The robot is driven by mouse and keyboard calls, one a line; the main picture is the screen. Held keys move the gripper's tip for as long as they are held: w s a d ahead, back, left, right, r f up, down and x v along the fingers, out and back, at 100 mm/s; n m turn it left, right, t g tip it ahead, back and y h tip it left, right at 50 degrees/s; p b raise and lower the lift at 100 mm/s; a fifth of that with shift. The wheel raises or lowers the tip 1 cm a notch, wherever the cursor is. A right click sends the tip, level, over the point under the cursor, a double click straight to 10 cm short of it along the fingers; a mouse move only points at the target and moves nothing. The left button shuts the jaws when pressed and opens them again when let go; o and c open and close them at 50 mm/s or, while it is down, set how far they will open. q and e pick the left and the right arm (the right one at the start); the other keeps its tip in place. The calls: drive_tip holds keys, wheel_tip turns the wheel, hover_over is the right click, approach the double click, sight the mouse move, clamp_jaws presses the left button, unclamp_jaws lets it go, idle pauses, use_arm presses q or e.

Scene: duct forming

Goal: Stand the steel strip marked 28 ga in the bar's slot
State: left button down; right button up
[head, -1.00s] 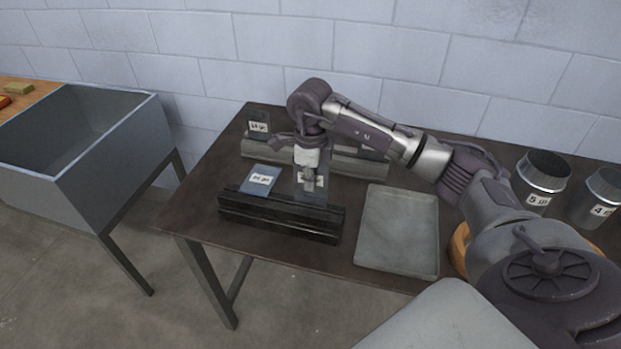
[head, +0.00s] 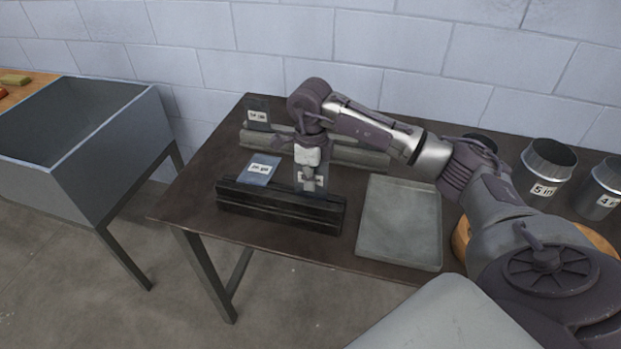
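My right gripper (head: 309,172) points down behind the right part of a black slotted bar (head: 280,206). It appears shut on an upright steel strip (head: 299,178) with a white label, too small and partly covered to read. The strip's lower end is at or just behind the black bar; I cannot tell whether it is in a slot. Another labelled strip (head: 260,168) lies tilted behind the black bar's left part, its marking not clearly legible. A third labelled strip (head: 257,111) stands in the left part of the grey bar (head: 352,157) at the back. My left gripper is out of view.
A flat grey tray (head: 400,222) lies right of the black bar. Labelled metal duct cans, one marked 5 (head: 546,169) and one marked 4 (head: 602,190), stand at the right. A grey open bin (head: 83,160) stands left of the dark table (head: 190,208).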

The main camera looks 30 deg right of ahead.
drive_tip(key=o, duration=0.4)
wheel_tip(320, 180, up, 12)
idle(0.5)
idle(0.3)
